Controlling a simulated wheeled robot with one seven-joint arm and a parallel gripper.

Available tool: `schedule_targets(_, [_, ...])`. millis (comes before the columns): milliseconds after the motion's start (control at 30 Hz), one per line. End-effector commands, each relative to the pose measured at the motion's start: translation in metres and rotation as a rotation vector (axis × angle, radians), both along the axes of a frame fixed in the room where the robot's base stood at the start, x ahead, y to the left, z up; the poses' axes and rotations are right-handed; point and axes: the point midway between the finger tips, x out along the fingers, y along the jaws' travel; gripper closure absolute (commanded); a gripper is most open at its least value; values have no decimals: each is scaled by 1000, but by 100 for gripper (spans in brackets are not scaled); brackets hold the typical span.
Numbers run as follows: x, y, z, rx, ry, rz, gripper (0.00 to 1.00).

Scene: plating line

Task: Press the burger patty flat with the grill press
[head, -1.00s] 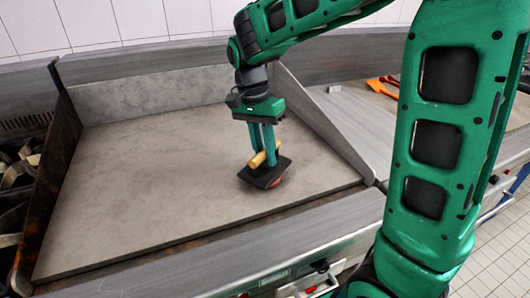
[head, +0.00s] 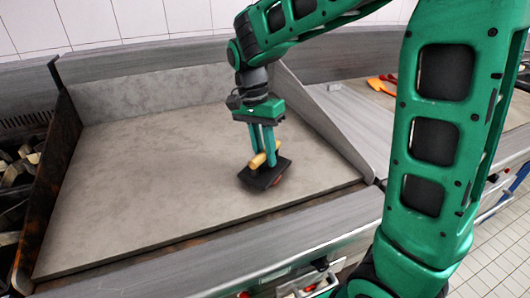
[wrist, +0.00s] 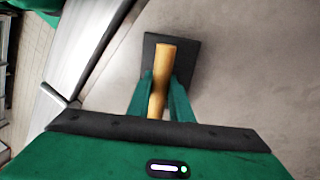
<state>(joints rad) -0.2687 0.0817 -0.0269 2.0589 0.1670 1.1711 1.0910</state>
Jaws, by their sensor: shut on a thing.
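The grill press has a dark square plate (head: 262,177) and a light wooden handle (head: 257,160). My gripper (head: 264,150) is shut on the handle from above. The press is low over the right front part of the griddle (head: 160,170), its plate slightly tilted. The wrist view does not show the patty.
The griddle is otherwise bare, with raised walls at its back and sides and a metal front ledge (head: 210,255). Orange utensils (head: 380,85) lie on the counter at the right. Dark baskets (head: 18,170) stand at the left.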

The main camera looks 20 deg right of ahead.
Motion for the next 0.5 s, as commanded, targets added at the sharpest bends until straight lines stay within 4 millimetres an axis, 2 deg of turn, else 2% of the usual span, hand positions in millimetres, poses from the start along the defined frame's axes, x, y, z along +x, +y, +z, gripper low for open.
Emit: schedule_targets(500, [0, 0, -4, 0, -2, 0, 100])
